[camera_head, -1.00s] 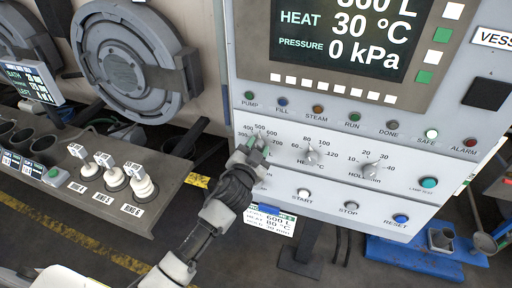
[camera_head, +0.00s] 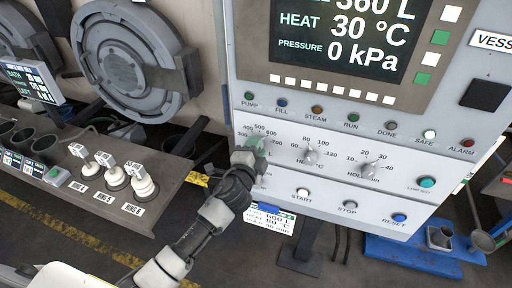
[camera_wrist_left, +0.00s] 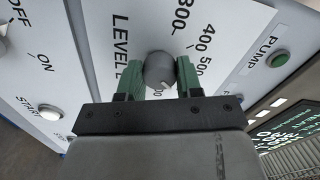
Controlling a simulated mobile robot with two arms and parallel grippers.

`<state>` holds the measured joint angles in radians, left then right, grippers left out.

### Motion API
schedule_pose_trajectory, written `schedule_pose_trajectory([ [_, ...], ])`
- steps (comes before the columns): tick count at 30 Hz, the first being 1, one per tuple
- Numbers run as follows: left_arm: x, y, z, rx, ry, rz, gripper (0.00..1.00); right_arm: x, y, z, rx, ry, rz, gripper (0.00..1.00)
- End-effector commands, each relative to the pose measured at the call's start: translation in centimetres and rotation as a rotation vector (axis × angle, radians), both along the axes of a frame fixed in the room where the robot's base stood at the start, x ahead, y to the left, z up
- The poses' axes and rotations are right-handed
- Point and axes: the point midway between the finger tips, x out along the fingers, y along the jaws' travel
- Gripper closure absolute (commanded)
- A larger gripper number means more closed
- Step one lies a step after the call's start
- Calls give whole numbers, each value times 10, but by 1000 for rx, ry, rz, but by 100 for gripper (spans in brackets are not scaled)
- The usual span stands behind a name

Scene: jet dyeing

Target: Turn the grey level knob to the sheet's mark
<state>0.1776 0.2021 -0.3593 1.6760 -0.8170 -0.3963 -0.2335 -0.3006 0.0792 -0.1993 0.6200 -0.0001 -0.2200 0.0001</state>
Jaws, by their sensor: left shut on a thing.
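The grey level knob (camera_wrist_left: 160,68) shows in the left wrist view beside the word LEVEL, with a short white line on its face. My left gripper (camera_wrist_left: 158,82) is shut on it, one green finger on each side. In the head view my left gripper (camera_head: 254,153) covers most of the knob at the panel's left, with scale numbers around it. The sheet (camera_head: 268,219) hangs under the panel's lower edge and reads 600 L and 80 °C; its last line is blurred. The display (camera_head: 345,40) reads 360 L, its top line partly cut off. My right gripper is out of view.
The heat knob (camera_head: 310,155) and hold knob (camera_head: 370,170) sit to the right on the same panel. START (camera_head: 303,192), STOP (camera_head: 350,205) and RESET (camera_head: 399,218) buttons lie below.

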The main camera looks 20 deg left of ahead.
Motion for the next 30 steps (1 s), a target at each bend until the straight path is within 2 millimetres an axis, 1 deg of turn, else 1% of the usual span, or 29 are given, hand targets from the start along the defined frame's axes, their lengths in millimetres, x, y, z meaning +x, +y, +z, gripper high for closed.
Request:
schedule_pose_trajectory([
  [6,0,0,-1,36,1,-1,88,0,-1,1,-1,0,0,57],
  [18,0,0,-1,39,1,-1,88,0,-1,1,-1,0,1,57],
  [19,0,0,-1,39,1,-1,62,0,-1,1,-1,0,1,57],
  [23,0,0,-1,39,0,0,42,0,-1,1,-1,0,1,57],
  [24,0,0,-1,39,0,0,39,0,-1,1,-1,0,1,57],
  [30,0,0,0,39,0,0,39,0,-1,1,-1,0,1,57],
])
